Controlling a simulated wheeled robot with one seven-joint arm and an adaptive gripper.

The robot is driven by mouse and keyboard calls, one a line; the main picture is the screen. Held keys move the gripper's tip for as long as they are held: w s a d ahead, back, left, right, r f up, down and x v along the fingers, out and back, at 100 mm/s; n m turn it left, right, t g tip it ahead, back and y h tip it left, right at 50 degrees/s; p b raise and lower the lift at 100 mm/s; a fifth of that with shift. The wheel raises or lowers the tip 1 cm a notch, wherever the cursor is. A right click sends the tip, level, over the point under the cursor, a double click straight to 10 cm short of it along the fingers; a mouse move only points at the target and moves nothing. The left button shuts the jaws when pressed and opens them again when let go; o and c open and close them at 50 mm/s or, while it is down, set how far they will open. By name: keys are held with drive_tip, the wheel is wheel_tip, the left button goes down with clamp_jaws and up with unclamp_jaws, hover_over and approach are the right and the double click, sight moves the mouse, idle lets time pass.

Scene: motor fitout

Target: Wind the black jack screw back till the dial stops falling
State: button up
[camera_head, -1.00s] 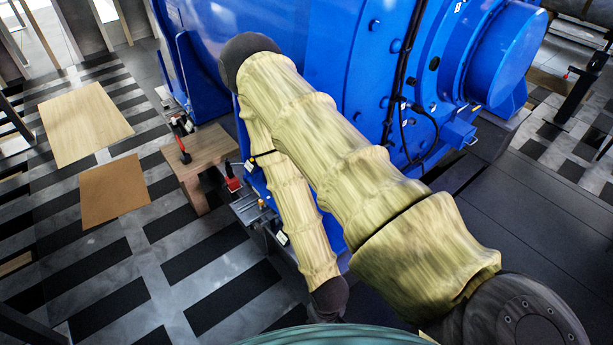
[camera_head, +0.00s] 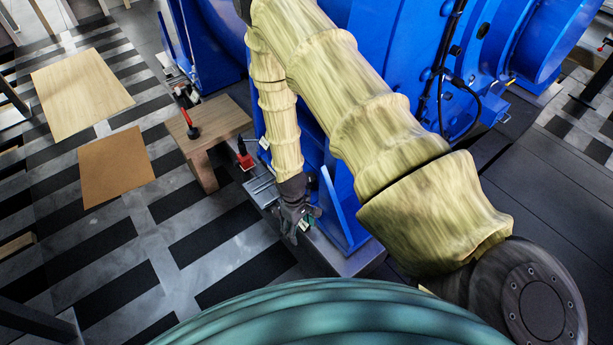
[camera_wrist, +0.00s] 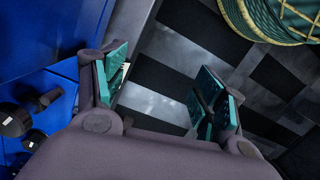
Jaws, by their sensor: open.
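My gripper (camera_head: 299,228) hangs beside the foot of the blue machine (camera_head: 345,225), near the edge of its dark base. In the wrist view my gripper (camera_wrist: 165,88) has its teal-padded fingers spread wide, with nothing between them but floor beyond. At the left of the wrist view, a round black knob (camera_wrist: 12,119) and a second black round part (camera_wrist: 35,140) stand by the blue metal, outside the fingers. I cannot tell whether either is the black jack screw. No dial face is readable in either view.
A wooden bench (camera_head: 222,121) stands left of the machine, with a red-and-black tool (camera_head: 190,123) on it. A red-and-black item (camera_head: 243,155) sits on the base beside it. Two boards (camera_head: 80,92) lie on the striped floor. A green corded rounded thing (camera_wrist: 270,18) is top right in the wrist view.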

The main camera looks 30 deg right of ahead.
drive_tip(key=w+d+r+n+b, duration=0.1)
drive_tip(key=w+d, duration=0.2)
drive_tip(key=w, duration=0.3)
drive_tip(key=w+d+r+n+b, duration=0.1)
drive_tip(key=w+d+b, duration=0.15)
drive_tip(key=w, duration=0.35)
drive_tip(key=n+g+h+b, duration=0.1)
drive_tip(key=g+h+b, duration=0.1)
approach(308, 176)
drive_tip(key=x, duration=0.9)
drive_tip(key=shift+r, duration=0.1)
drive_tip(key=c, duration=1)
